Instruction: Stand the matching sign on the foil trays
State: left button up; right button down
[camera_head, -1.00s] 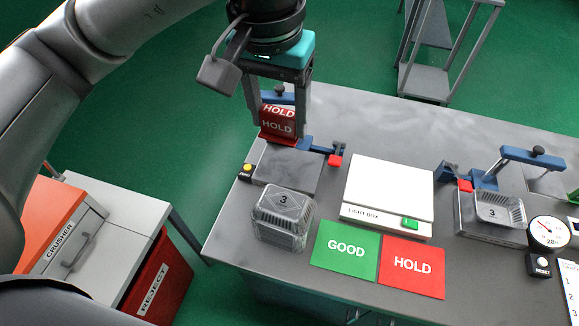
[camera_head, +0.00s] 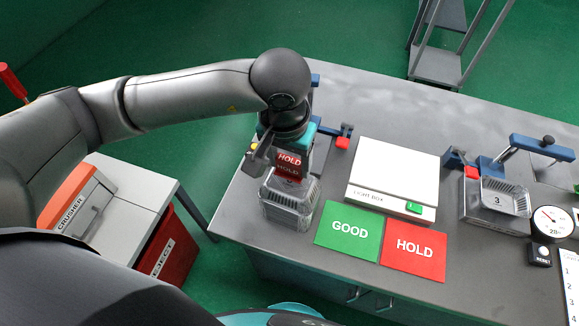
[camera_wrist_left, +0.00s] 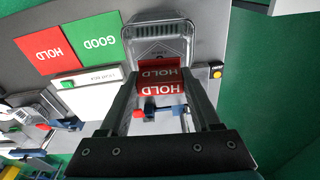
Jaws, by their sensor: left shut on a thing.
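My left gripper (camera_head: 289,170) is shut on a red HOLD sign (camera_head: 289,161) in the head view. The sign also shows between the fingers in the left wrist view (camera_wrist_left: 160,80). A stack of clear foil trays (camera_head: 290,205) stands at the table's left front, and the sign is over its far part. In the left wrist view the top tray (camera_wrist_left: 160,32) lies just beyond the sign. I cannot tell whether the sign touches it. Another foil tray (camera_head: 503,198) marked 3 sits in a fixture at the right. My right gripper is not in view.
A green GOOD mat (camera_head: 348,232) and a red HOLD mat (camera_head: 414,252) lie in front of a white light box (camera_head: 394,174). A dial gauge (camera_head: 553,222) stands at the right. A crusher (camera_head: 78,204) and red reject bin (camera_head: 160,252) stand left of the table.

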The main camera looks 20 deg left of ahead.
aim_at(289, 172)
pick_arm(q)
jog(key=shift+f, duration=1.45)
jog(key=shift+f, duration=0.15)
jog(key=o, duration=1.3)
jog(key=shift+o, duration=0.2)
jog(key=shift+r, duration=0.5)
notch_tip(289, 172, up, 11)
jog(key=s, duration=0.1)
jog(key=shift+s+r+b, duration=0.15)
jog(key=shift+s+b, duration=0.05)
jog(key=shift+b, duration=0.1)
jog(key=shift+a, duration=0.1)
